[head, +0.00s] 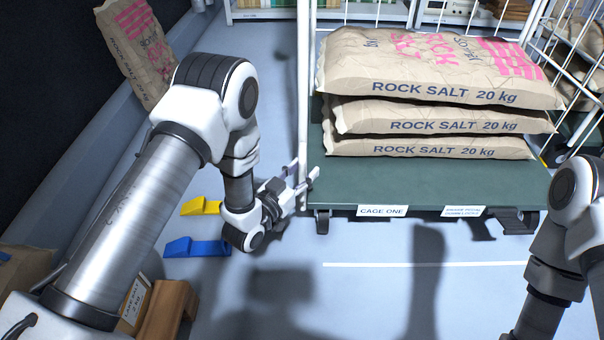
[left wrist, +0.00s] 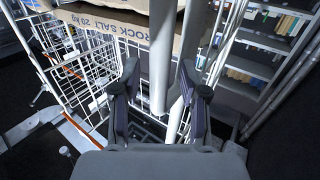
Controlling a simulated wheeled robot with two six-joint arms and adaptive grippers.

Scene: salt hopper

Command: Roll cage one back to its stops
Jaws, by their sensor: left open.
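Cage one has a dark green deck (head: 420,185) on castors, with a "CAGE ONE" label (head: 382,211) on its front edge. Several-kilo rock salt bags (head: 440,95) lie stacked three high on it. A white upright post (head: 303,80) stands at its front left corner. My left gripper (head: 304,178) is open at the lower part of this post. In the left wrist view, the fingers (left wrist: 161,85) stand either side of a white post (left wrist: 161,50); I cannot tell whether they touch it. A pedal (head: 514,220) shows under the deck's right front. My right gripper is out of view.
A yellow wedge (head: 200,207) and a blue wedge (head: 196,247) lie on the floor at left. A salt bag (head: 138,50) leans by the dark wall. A white floor line (head: 420,264) runs before the cage. Shelving (left wrist: 262,60) stands behind. The floor in front is clear.

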